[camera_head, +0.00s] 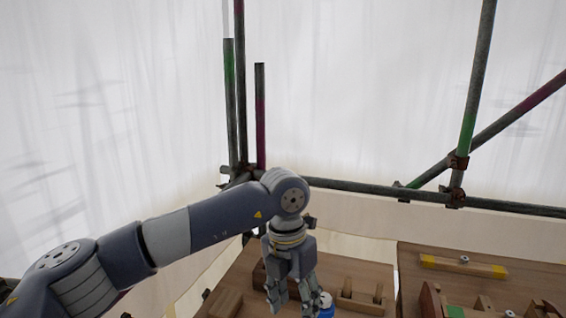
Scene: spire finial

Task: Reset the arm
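My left arm comes in from the left, bends at a raised elbow joint and hangs its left gripper (290,297) fingers down over the wooden bench (237,278). The fingers stand apart with a gap between them, and I see nothing held in the gap. A small blue and white round object (326,306) is close beside the right-hand finger; I cannot tell whether they touch. My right gripper is not in view.
A wooden rack with upright pegs (360,297) stands right of the gripper. Farther right, a second wooden surface (415,256) bears a yellow-ended bar (463,265) and red-brown wooden parts (432,300). Scaffold poles (400,190) and white sheeting (360,90) close off the back.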

